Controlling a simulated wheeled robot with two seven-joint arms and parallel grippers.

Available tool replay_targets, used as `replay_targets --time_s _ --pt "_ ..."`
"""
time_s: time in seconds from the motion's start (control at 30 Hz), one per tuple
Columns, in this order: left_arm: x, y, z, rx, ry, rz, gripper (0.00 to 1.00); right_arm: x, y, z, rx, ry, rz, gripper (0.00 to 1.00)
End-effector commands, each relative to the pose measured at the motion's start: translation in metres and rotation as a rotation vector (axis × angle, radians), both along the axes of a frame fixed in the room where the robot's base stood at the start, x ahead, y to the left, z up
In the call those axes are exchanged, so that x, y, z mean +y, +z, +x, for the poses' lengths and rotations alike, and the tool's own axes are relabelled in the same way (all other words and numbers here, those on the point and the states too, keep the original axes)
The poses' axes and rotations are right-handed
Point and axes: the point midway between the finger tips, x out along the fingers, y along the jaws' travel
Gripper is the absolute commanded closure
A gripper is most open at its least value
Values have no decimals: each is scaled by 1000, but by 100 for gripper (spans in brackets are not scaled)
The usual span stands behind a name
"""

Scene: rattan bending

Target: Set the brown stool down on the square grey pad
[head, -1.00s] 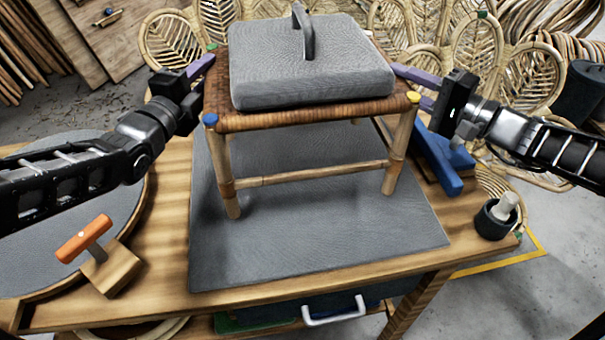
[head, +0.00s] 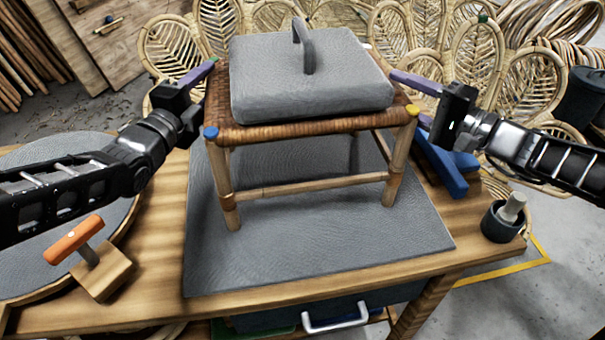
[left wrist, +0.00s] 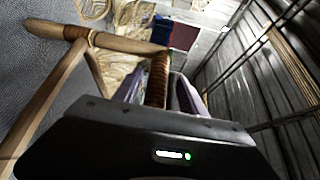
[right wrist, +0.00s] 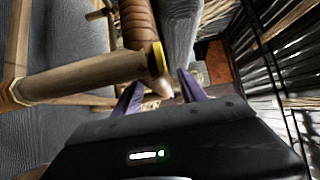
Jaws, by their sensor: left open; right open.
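The brown stool (head: 222,133), with a woven seat and pale legs, is upright over the square grey pad (head: 320,255). Its visible front feet appear to rest on the pad; the rear feet are hidden. My left gripper (head: 204,73) is open at the stool's left side; in the left wrist view its purple fingers (left wrist: 160,88) stand on both sides of the woven seat edge (left wrist: 158,78). My right gripper (head: 412,82) is open at the right side; in the right wrist view its fingers (right wrist: 160,92) are apart near the yellow-capped seat corner (right wrist: 158,58).
A grey cushion (head: 310,85) with an upright handle sits on the seat. A blue tool (head: 441,165) lies right of the pad, near a dark cup (head: 502,221). An orange-handled wooden block (head: 100,273) stands front left. Rattan chair backs (head: 440,45) stand behind.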

Motion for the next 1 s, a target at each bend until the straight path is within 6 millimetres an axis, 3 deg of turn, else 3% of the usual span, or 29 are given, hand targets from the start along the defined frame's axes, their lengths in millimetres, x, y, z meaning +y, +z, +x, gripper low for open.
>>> replay_targets --time_s 0.33,0.8,1.0 --pt "5 1 -16 -2 1 -1 51 0 0 0 0 0 0 51" --pt "26 1 -96 -4 2 -1 51 0 0 0 0 0 0 51" --pt "30 0 -114 -1 1 0 51 0 0 0 0 0 0 51"
